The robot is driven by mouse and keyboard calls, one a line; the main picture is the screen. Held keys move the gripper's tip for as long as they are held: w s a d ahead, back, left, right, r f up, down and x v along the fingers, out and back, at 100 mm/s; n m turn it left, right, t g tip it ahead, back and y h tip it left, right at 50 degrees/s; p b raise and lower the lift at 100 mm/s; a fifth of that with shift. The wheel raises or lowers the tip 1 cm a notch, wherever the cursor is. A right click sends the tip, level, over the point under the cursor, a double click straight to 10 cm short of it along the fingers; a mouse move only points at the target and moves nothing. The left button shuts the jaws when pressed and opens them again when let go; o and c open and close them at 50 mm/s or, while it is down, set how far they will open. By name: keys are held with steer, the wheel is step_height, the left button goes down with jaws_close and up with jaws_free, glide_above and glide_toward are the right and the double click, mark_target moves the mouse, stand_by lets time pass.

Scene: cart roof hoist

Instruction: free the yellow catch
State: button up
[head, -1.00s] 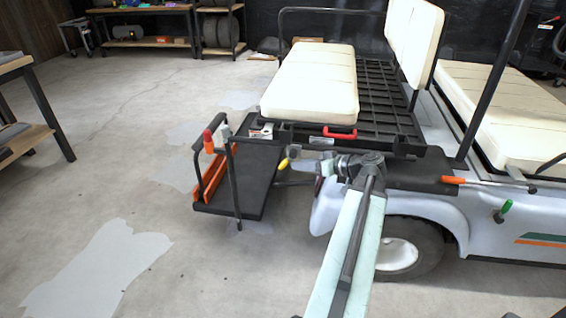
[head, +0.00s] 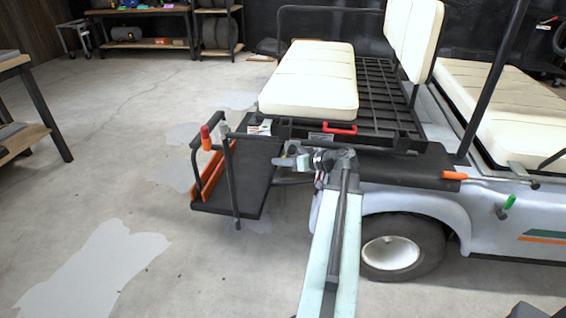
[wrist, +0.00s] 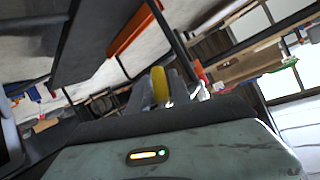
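The yellow catch (wrist: 160,87) shows in the wrist view as an upright yellow piece between the two grey fingers of my gripper (wrist: 160,95). I see no clear gap beside it, but cannot tell whether the fingers press on it. In the head view my gripper (head: 285,161) is at the cart's rear corner, just below the seat deck, and the catch is hidden there. The cart's rear platform (head: 245,185) hangs left of my gripper, with an orange bar and a red-topped post (head: 206,138).
A cream seat cushion (head: 310,85) and a red handle (head: 340,129) are just above my gripper. An orange-ended lever (head: 454,175) and a green-knobbed lever (head: 507,205) are on the cart's side. The rear wheel (head: 390,250) is right of my arm. The left floor is open.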

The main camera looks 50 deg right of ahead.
jaws_close()
stand_by(1.1)
